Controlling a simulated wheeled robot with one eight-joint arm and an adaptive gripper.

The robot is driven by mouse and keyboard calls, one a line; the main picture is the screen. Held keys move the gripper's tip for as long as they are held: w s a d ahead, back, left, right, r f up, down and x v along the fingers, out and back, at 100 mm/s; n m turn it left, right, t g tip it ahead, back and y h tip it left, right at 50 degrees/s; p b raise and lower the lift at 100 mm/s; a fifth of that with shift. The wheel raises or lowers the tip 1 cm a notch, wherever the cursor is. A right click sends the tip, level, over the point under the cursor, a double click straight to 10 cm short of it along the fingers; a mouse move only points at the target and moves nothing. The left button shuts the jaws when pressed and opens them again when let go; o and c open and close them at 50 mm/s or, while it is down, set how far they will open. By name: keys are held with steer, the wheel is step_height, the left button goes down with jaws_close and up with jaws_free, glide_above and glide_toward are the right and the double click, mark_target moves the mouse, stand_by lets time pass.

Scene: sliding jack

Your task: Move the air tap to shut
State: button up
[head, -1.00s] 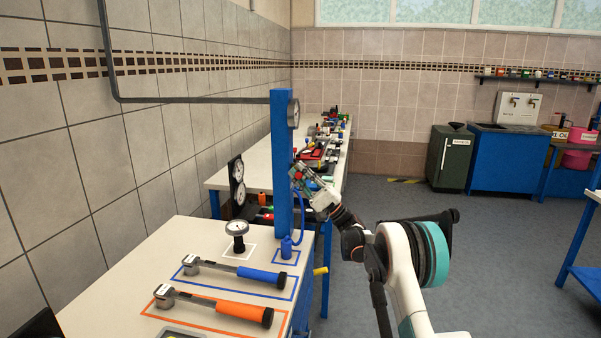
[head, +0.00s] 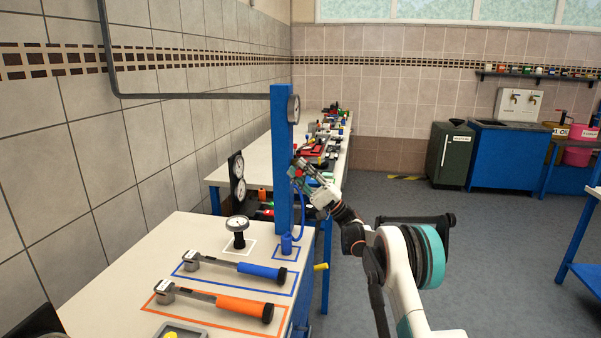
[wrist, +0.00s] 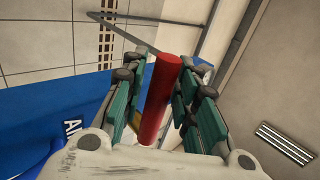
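The air tap's red handle (wrist: 161,98) shows in the wrist view as a red bar between the two fingers of my gripper (wrist: 158,82). The fingers are apart, one on each side of the bar. A gap shows on the left near the tips; the right finger is close, and I cannot tell whether it touches. In the head view my gripper (head: 299,172) is at the right side of the blue post (head: 283,150). The tap there is too small and covered to make out.
A gauge (head: 293,110) is on the post above my gripper, and a blue hose (head: 302,215) hangs below it. Torque wrenches with blue (head: 262,274) and orange (head: 245,308) grips lie on the near bench. Open floor (head: 500,260) lies to the right.

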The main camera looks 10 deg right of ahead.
steer(key=shift+d+t, duration=0.1)
steer(key=shift+t, duration=0.2)
steer(key=v, duration=1.2)
steer(key=shift+d, duration=0.1)
